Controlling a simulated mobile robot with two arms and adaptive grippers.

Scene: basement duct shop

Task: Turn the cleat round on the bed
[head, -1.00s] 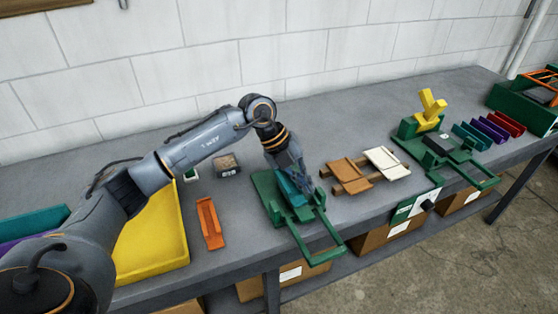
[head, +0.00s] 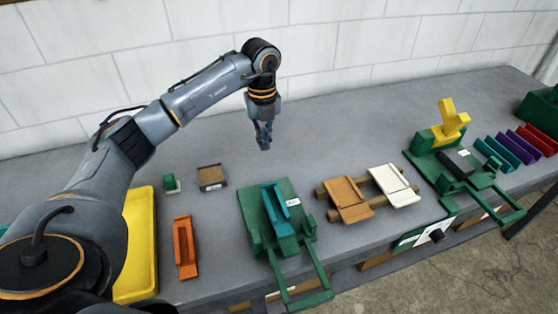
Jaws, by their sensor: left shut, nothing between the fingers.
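A teal cleat (head: 277,207) lies on the bed of a green fixture (head: 251,204) in the middle of the bench. The cleat runs roughly from the back to the front of the bed. A small white tag shows beside it. The fixture's green handle frame (head: 303,287) sticks out past the bench's front edge. My left gripper (head: 264,143) is shut and empty, pointing down above the bench behind the fixture, clear of the cleat. My right gripper is not in view.
An orange piece (head: 184,249), a small box (head: 211,177) and a yellow tray (head: 138,247) are left of the fixture. Tan (head: 347,197) and cream (head: 394,185) pieces lie on a wooden rack to the right. A second green fixture (head: 428,168) holds a yellow part. The bench behind is free.

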